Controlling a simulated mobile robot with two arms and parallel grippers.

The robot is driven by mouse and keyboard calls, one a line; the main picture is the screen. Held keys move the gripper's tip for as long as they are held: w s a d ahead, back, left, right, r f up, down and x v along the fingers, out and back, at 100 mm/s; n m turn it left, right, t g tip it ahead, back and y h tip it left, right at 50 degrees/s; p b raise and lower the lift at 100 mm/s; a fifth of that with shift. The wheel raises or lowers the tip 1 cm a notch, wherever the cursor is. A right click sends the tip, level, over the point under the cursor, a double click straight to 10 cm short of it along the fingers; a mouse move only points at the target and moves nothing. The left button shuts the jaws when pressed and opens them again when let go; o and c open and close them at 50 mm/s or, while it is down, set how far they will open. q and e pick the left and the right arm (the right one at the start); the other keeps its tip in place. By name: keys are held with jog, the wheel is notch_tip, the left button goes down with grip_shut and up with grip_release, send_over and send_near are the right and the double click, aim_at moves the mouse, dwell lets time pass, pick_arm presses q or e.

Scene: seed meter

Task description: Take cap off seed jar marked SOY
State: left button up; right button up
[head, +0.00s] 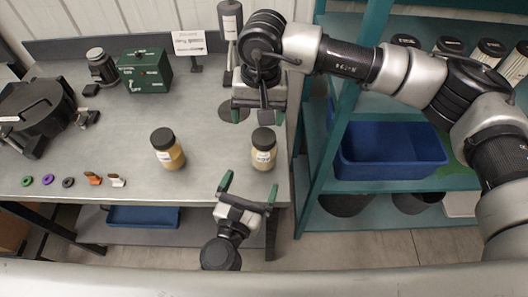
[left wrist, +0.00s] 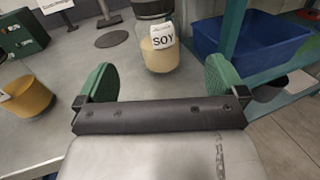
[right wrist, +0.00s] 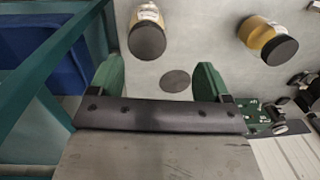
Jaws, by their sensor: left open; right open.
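The jar marked SOY (left wrist: 158,52) stands upright on the grey table near its right end, with its black cap (head: 263,136) on. In the right wrist view I see this cap (right wrist: 147,41) from above. My left gripper (head: 249,187) is open and empty at the table's front edge, its fingers pointing at the SOY jar but short of it. My right gripper (head: 255,116) is open and empty, above and just behind the jar, pointing down. Neither gripper touches the jar. A similar jar (head: 169,152) with a black cap stands to the left.
A dark round disc (right wrist: 175,81) lies on the table behind the SOY jar. A green box (head: 145,72), a small sign (head: 189,43) and a dark machine (head: 35,112) stand farther back and left. A teal shelf with a blue bin (head: 390,158) stands right of the table.

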aim_at(264, 149)
pick_arm(q)
jog(key=shift+w+f+n, duration=0.1)
jog(key=shift+n, duration=0.2)
pick_arm(e)
jog(key=shift+w+d+r+h, duration=0.2)
jog(key=shift+w+d+h, duration=0.2)
jog(key=shift+d, duration=0.15)
pick_arm(q)
jog(key=shift+w, duration=0.25)
pick_arm(e)
jog(key=shift+d, duration=0.1)
pick_arm(q)
jog(key=x, duration=1)
jog(key=shift+w+f, duration=0.1)
jog(key=shift+f, duration=0.05)
